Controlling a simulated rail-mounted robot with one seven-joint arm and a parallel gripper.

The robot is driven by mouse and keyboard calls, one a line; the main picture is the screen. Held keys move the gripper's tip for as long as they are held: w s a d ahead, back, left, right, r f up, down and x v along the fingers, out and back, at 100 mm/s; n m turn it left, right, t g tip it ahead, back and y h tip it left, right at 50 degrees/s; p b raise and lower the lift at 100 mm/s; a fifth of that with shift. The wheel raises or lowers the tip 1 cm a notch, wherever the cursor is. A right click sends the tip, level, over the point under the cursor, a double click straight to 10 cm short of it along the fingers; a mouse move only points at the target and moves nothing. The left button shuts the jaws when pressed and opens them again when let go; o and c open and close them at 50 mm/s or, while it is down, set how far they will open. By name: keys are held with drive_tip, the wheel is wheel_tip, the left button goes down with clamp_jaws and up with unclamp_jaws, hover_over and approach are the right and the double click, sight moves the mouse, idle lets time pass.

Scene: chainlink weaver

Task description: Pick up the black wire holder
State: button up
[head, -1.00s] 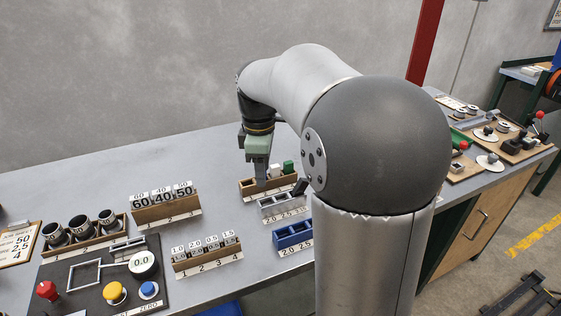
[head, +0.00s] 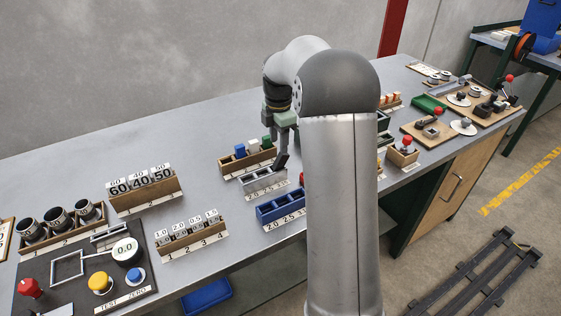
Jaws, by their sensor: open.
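A small black piece (head: 281,161), which may be the black wire holder, stands tilted at the right end of a grey tray (head: 262,184). I cannot be sure of its identity at this size. My gripper (head: 283,148) points down just above and behind this piece, close beside a wooden rack. Its jaws are open, though the gap between the fingers is hard to see. I cannot tell whether the fingers touch the black piece. My arm hides the bench to the right of it.
A wooden rack (head: 235,172) with blue, white and green blocks stands behind the grey tray. A blue tray (head: 282,208) is in front. Number racks, dark cups (head: 58,219) and a button panel (head: 130,283) lie left. Joysticks and fixtures (head: 480,105) are at right. The bench's back left is clear.

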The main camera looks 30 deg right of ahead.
sight(280, 154)
drive_tip(key=shift+s+d+f+p, duration=0.15)
drive_tip(key=shift+f+p, duration=0.1)
drive_tip(key=shift+f, duration=1.35)
drive_tip(key=shift+s+a+f+p, duration=0.15)
drive_tip(key=shift+f+p, duration=0.1)
drive_tip(key=shift+f, duration=1.3)
drive_tip(key=shift+d, duration=0.1)
clamp_jaws()
